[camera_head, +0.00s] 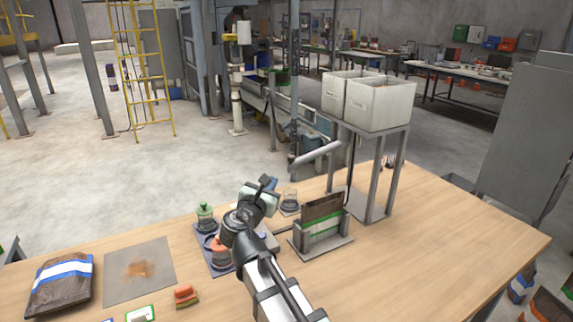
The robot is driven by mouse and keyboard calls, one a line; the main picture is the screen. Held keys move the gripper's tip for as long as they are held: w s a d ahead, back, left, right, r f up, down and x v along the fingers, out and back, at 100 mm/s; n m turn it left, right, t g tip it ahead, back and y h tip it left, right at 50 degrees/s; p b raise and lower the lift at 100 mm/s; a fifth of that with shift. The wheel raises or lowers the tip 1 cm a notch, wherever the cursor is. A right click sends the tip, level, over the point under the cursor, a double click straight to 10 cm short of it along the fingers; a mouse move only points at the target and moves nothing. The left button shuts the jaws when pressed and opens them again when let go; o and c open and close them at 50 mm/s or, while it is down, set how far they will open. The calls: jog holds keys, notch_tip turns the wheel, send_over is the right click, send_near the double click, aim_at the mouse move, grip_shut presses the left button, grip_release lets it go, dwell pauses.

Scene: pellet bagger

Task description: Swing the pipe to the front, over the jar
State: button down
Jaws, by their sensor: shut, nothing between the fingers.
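The pipe (317,154) is a short grey tube beside the metal stand under the two white bins. It sticks out to the left and slants downward. A clear glass jar (290,198) stands upright on the table below the pipe's lower left end, behind my gripper. From this angle I cannot tell whether the pipe's mouth is right above it. My gripper (267,183) is shut and empty, just left of the jar and apart from the pipe. My arm hides part of the table and tray below it.
A brown bag in a holder (322,220) stands right of my arm. A green-topped jar (206,214) and an orange-topped jar (221,254) stand on the left. The stand (372,180) carries white bins (378,103).

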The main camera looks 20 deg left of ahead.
jog(key=n, duration=0.2)
send_near(289, 159)
jog(key=w, duration=0.6)
jog(key=shift+w+d+f, duration=0.15)
jog(key=shift+w+d, duration=0.05)
jog(key=shift+w, duration=0.2)
jog(key=w+a+m+h, duration=0.2)
jog(key=w+a+h, duration=0.1)
jog(key=w, duration=0.2)
jog(key=shift+w+g+h, duration=0.3)
dwell(0.3)
